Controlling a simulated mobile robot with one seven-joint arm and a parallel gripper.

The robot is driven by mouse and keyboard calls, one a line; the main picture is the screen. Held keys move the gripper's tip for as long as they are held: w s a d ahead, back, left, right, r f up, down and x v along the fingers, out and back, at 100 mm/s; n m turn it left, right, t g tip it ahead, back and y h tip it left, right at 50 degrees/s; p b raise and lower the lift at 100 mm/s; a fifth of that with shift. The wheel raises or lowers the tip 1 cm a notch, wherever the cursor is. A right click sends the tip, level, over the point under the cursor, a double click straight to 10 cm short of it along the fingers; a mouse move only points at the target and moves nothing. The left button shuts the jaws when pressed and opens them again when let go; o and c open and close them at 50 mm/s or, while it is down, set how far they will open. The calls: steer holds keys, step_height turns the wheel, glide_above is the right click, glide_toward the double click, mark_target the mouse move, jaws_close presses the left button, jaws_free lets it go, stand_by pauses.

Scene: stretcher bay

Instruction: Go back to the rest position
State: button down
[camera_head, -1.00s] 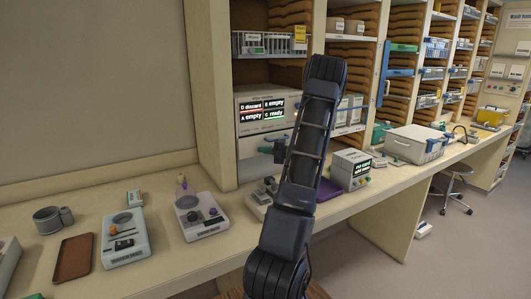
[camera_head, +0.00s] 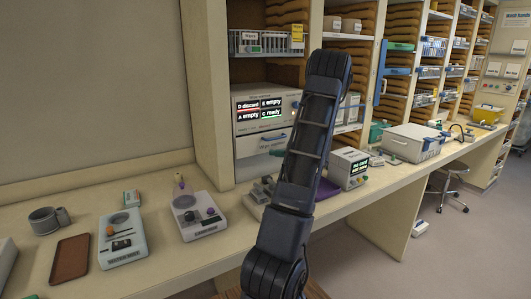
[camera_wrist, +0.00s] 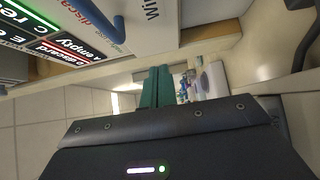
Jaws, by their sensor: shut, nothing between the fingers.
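My arm stands upright in the middle of the head view, bent over at its top. In the wrist view, my gripper (camera_wrist: 157,88) shows as two teal fingers side by side, closed together, with nothing visible held. The fingers are in front of the bench area and apart from the cabinet with the status display (camera_wrist: 62,35), which is at the upper left. The same display (camera_head: 262,109) shows in the head view left of my arm, reading discard, empty and ready.
On the bench (camera_head: 170,265) are a brown tray (camera_head: 71,257), a grey mug (camera_head: 45,220), small instruments (camera_head: 122,238) and (camera_head: 197,215), and a box with a screen (camera_head: 349,168). A white lidded bin (camera_head: 411,143) is farther right. A stool (camera_head: 449,190) stands on open floor.

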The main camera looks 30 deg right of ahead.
steer(key=shift+v, duration=2.7)
steer(key=s+a+r+n+g+h, duration=0.1)
steer(key=s+a+r+n+g, duration=0.15)
steer(key=a+n, duration=0.5)
steer(key=s+a+r+n+g+h, duration=0.1)
steer(key=a+r+n+g, duration=0.3)
steer(key=a, duration=0.6)
steer(key=s+a+r+n+g+h, duration=0.1)
steer(key=a+n+g, duration=0.3)
steer(key=a+n, duration=0.4)
steer(key=s+a+r+n+t+h, duration=0.1)
steer(key=s+a+n+h, duration=0.4)
steer(key=s+n, duration=0.5)
steer(key=s+a+r+n+t+h, duration=0.1)
steer(key=s+a+r+n+h, duration=0.3)
steer(key=s+a+n, duration=0.4)
steer(key=s+n, duration=0.2)
steer(key=n, duration=0.5)
steer(key=shift+h, duration=0.4)
steer(key=shift+d+n, duration=0.1)
steer(key=shift+n, duration=0.15)
